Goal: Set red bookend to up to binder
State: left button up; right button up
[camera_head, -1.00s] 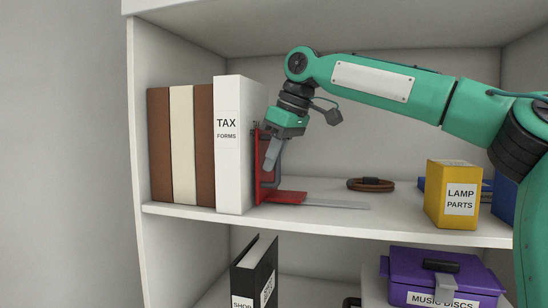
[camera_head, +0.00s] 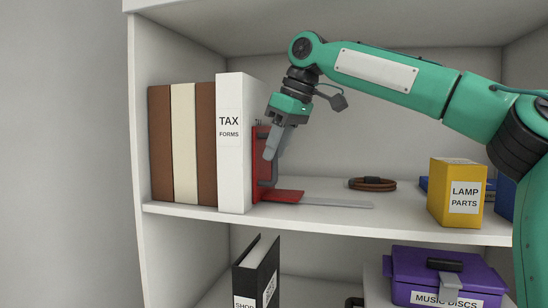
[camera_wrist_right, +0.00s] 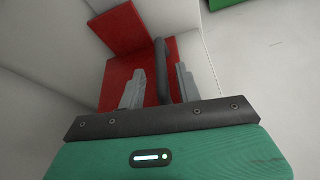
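The red bookend (camera_head: 261,160) stands upright on the middle shelf, with its foot (camera_head: 285,196) pointing right. Its upright plate is close beside the right side of the white TAX FORMS binder (camera_head: 229,165); I cannot tell whether they touch. The bookend has a dark handle (camera_wrist_right: 161,75). My right gripper (camera_head: 269,156) is at the bookend's upper part. In the right wrist view, its two fingers (camera_wrist_right: 160,88) are apart on either side of the handle, with gaps visible. The bookend's far side is partly hidden by the gripper. My left gripper is not in view.
Brown and cream books (camera_head: 184,145) stand left of the binder. A grey strip (camera_head: 335,204) lies on the shelf right of the bookend's foot. Farther right are a brown coil (camera_head: 372,184) and a yellow LAMP PARTS box (camera_head: 457,192). The shelf board above limits height.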

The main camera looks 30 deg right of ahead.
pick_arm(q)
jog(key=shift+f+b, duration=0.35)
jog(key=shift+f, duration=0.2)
pick_arm(e)
jog(key=v, duration=0.5)
jog(key=shift+s+d+r, duration=0.2)
jog(key=shift+s+r, duration=0.05)
jog(key=shift+s, duration=0.05)
jog(key=shift+f, duration=0.1)
